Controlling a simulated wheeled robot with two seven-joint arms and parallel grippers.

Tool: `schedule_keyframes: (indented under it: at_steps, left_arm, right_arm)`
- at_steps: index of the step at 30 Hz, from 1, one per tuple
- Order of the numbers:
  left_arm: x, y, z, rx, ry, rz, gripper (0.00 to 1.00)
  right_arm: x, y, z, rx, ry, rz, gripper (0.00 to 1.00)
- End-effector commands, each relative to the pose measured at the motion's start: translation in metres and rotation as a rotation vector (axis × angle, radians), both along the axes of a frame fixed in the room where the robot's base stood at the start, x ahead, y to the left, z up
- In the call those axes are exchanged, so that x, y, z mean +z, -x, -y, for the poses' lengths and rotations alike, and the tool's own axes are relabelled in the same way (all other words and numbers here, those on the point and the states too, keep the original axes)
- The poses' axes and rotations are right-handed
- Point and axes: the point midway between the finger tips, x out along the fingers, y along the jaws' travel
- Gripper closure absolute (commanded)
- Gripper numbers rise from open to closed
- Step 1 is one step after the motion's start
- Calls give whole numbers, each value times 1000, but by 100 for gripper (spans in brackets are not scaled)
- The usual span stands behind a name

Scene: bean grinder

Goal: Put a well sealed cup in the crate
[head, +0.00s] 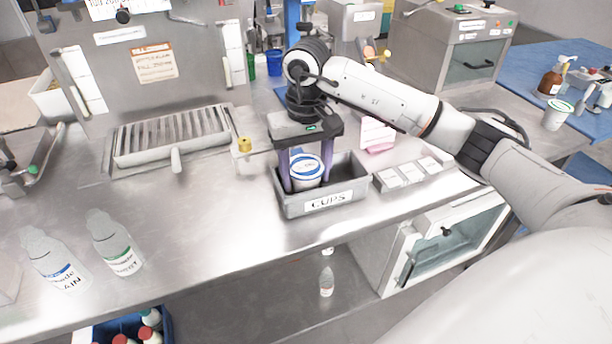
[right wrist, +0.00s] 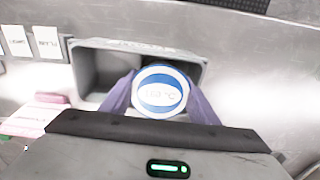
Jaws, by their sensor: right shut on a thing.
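A grey crate (head: 347,193) labelled "CUPS" stands on the steel counter; its wall also shows in the right wrist view (right wrist: 88,70). My right gripper (head: 303,178) reaches down at the crate's left part, its purple fingers shut on a white cup with a blue-and-white lid (head: 307,165). In the right wrist view the lid (right wrist: 161,92) lies flat over the cup, between the fingers. The cup is upright and within the crate's walls; whether it touches the floor is hidden. Another white cup with a green-rimmed lid (head: 558,114) stands at the far right. My left gripper is not in view.
Two bottles (head: 117,243) stand at the counter's left front. A grated tray (head: 172,136) lies behind. Small white labelled blocks (head: 413,173) and a pink card holder (head: 378,136) stand right of the crate. The crate's right half is empty.

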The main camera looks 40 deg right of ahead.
Motion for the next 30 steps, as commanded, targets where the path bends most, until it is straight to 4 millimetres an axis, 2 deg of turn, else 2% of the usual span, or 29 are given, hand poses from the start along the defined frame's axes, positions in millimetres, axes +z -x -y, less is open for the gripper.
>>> schedule_keyframes:
  at_steps: [1, 10, 11, 14, 20, 23, 25, 26, 30]
  left_arm:
    - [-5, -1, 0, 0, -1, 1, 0]
    - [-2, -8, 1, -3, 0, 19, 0]
    - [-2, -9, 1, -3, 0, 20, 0]
    - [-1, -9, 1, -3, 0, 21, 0]
    - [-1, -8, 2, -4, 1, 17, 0]
    - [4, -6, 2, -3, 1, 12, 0]
    - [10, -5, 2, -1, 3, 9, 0]
    - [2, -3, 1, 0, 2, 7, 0]
    - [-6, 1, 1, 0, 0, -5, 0]
  right_arm:
    - [-21, 4, -2, 2, 1, -20, 85]
    - [-27, 3, -3, 2, -1, -19, 85]
    - [-27, 4, -3, 2, -1, -21, 44]
    - [-28, 4, -3, 3, -1, -21, 27]
    - [-26, 3, -2, 5, 1, -19, 27]
    - [-19, 3, -2, 6, 1, -19, 27]
    - [-9, 4, -3, 7, 1, -19, 27]
    - [-7, 2, -2, 7, 2, -15, 27]
    - [26, 2, -2, 5, 1, -13, 27]
